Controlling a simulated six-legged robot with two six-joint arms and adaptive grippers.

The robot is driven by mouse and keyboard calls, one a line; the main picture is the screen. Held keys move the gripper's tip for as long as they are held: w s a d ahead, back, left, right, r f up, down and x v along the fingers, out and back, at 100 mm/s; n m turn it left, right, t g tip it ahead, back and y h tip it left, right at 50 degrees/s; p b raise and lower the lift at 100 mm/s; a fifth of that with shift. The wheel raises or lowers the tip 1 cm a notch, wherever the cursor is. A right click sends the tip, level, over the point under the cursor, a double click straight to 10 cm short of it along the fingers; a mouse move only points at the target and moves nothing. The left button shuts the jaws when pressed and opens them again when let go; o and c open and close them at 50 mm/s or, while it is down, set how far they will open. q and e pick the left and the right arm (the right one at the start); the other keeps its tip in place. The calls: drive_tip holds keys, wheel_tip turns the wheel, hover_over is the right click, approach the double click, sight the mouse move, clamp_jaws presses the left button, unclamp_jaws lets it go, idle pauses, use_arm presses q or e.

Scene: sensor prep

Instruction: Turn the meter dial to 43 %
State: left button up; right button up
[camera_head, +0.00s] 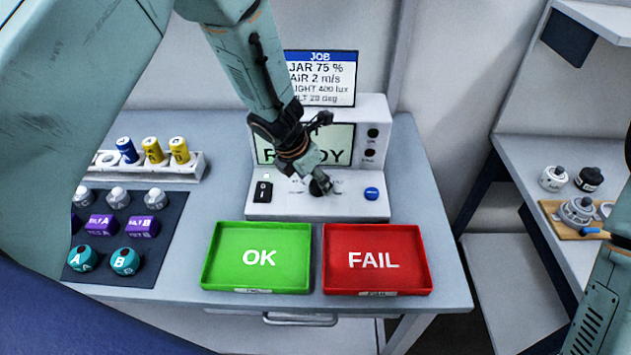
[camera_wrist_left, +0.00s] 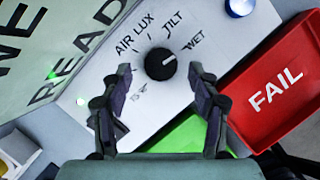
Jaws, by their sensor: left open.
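The meter (camera_head: 283,205) is a white box at the back of the bench with a READY screen (camera_head: 338,146). Its black dial (camera_wrist_left: 160,64) has AIR, LUX, TILT and WET marked around it in the left wrist view. The dial's exact setting is too small to read. My left gripper (camera_wrist_left: 161,74) is open, with one finger on either side of the dial; I cannot tell whether they touch it. In the head view the gripper (camera_head: 318,184) partly covers the dial and the screen. My right arm shows at the right edge, its gripper out of view.
A green OK tray (camera_head: 212,262) and a red FAIL tray (camera_head: 427,262) lie in front of the meter. A job card (camera_head: 322,75) stands behind it. A dark mat (camera_head: 158,262) with several sensors and a white rack (camera_head: 190,176) are at left.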

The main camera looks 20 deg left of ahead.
use_arm(q)
drive_tip(key=shift+x, duration=0.9)
drive_tip(key=shift+d+r, duration=0.15)
drive_tip(key=shift+c, duration=1.2)
drive_tip(key=shift+w, duration=0.15)
drive_tip(key=c, duration=0.9)
